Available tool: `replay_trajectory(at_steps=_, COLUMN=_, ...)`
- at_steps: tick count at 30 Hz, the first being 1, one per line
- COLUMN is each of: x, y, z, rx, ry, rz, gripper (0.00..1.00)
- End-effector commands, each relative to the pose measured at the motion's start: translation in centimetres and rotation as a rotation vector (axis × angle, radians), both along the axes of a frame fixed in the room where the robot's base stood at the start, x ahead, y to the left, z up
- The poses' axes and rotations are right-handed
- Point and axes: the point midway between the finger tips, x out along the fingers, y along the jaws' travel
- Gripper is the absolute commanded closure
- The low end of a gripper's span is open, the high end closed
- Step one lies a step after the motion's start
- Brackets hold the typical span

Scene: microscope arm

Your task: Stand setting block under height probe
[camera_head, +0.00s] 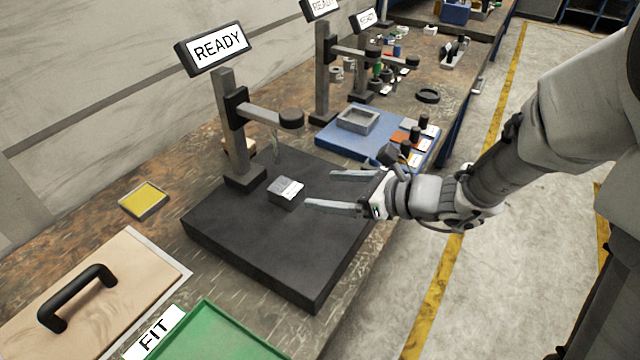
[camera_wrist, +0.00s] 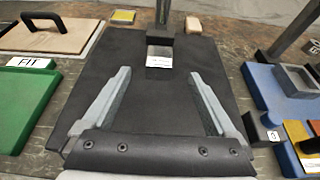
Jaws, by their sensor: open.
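The setting block (camera_head: 286,192) is a small grey block with a white label, resting on the dark base plate (camera_head: 265,255) in front of the foot of the READY stand. It also shows in the wrist view (camera_wrist: 159,52), ahead of the fingertips. The height probe is a round black head (camera_head: 291,118) on a grey arm from the stand's post (camera_head: 226,110), above and behind the block. My gripper (camera_head: 322,189) is open and low over the plate, to the right of the block. In the wrist view my gripper (camera_wrist: 158,74) has nothing between its fingers.
A blue tray (camera_head: 337,138) with a grey square holder and dark knobs lies behind. More stands are farther back. A yellow pad (camera_head: 143,200), a wooden board with a black handle (camera_head: 78,296) and a green FIT tray (camera_head: 208,335) are left and front. The plate's front is clear.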

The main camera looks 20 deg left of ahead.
Motion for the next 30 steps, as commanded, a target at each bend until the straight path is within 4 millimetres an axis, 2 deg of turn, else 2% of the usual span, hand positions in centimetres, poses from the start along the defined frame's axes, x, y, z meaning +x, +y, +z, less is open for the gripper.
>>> replay_trajectory(at_steps=10, x=-0.5, y=-0.5, z=0.5, rx=-0.013, ry=-0.023, rz=0.022, gripper=0.08)
replay_trajectory(at_steps=14, x=-2.3, y=-1.1, z=1.9, rx=-0.085, ry=-0.133, rz=0.128, gripper=0.08)
replay_trajectory(at_steps=17, x=-4.6, y=-2.2, z=3.1, rx=-0.186, ry=-0.274, rz=0.262, gripper=0.08)
replay_trajectory(at_steps=23, x=-8.8, y=-5.9, z=4.5, rx=-0.443, ry=-0.571, rz=0.543, gripper=0.08)
replay_trajectory(at_steps=30, x=-12.0, y=-12.5, z=5.4, rx=-0.812, ry=-0.876, rz=0.865, gripper=0.08)
